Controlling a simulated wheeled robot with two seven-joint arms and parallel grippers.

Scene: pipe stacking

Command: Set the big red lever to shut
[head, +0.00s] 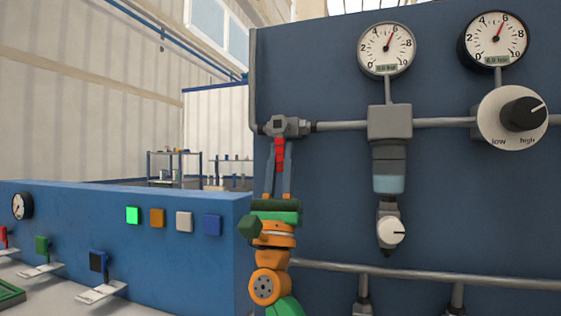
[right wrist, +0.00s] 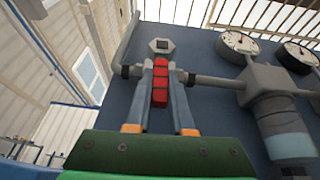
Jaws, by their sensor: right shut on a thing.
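The big red lever (head: 279,153) hangs straight down from a grey valve body (head: 286,126) at the left end of the pipe on the blue panel. It points down, across the pipe's direction. My right gripper (head: 278,160) reaches up from below, its two grey fingers on either side of the lever, shut on it. In the right wrist view the red lever (right wrist: 160,84) sits between the fingers (right wrist: 160,90), below the valve's hexagonal nut (right wrist: 161,46). The fingers cover the lever's sides. My left gripper is not in view.
Two gauges (head: 387,49) (head: 493,39), a filter unit (head: 389,165) and a low/high knob (head: 513,118) are on the panel to the right. A lower pipe (head: 420,277) runs beside my right arm. A blue console (head: 100,215) with coloured buttons and small levers stands at left.

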